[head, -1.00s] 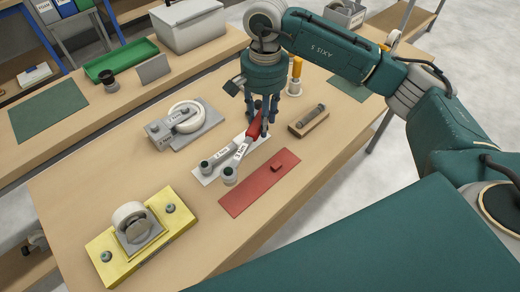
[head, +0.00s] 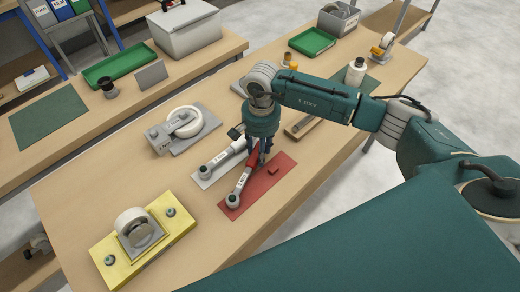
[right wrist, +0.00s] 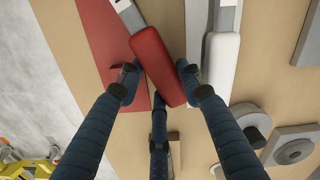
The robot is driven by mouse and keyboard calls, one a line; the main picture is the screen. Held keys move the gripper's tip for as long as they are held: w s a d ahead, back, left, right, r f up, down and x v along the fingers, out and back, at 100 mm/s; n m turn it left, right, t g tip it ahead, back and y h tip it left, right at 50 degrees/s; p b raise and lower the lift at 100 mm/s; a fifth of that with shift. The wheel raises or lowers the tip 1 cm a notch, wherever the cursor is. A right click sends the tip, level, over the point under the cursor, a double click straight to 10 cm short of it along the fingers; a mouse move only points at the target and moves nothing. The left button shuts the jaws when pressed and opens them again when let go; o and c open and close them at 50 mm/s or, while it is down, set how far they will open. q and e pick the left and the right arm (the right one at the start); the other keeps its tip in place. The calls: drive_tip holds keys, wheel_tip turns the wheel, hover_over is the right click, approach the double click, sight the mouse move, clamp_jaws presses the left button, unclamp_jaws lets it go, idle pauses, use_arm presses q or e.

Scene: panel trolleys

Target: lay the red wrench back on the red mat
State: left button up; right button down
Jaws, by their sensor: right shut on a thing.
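The red wrench (head: 251,161), with a red handle and grey shank, is held in my right gripper (head: 262,155). It lies along the left part of the red mat (head: 263,189); I cannot tell whether it touches the mat. In the right wrist view my right gripper's fingers (right wrist: 158,88) are around the red handle (right wrist: 158,62), which sits at a slant partly over the red mat (right wrist: 104,38). A small red block (head: 273,170) stands on the mat. My left gripper is not in view.
A white-handled wrench (head: 222,158) lies on a white mat (head: 203,184) close to the left. A grey wheel fixture (head: 182,130) stands behind it, and a yellow caster fixture (head: 142,240) at the front left. A wooden holder (head: 301,128) is behind my gripper.

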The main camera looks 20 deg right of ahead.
drive_tip(key=shift+f, duration=0.15)
drive_tip(key=c, duration=1.2)
unclamp_jaws()
drive_tip(key=shift+o, duration=0.2)
drive_tip(key=shift+r, duration=0.3)
drive_tip(key=shift+w+r, duration=0.1)
drive_tip(key=shift+r, duration=0.25)
wheel_tip(320, 180, up, 11)
drive_tip(key=b, duration=0.3)
drive_tip(key=shift+d+b, duration=0.15)
drive_tip(key=shift+b, duration=0.15)
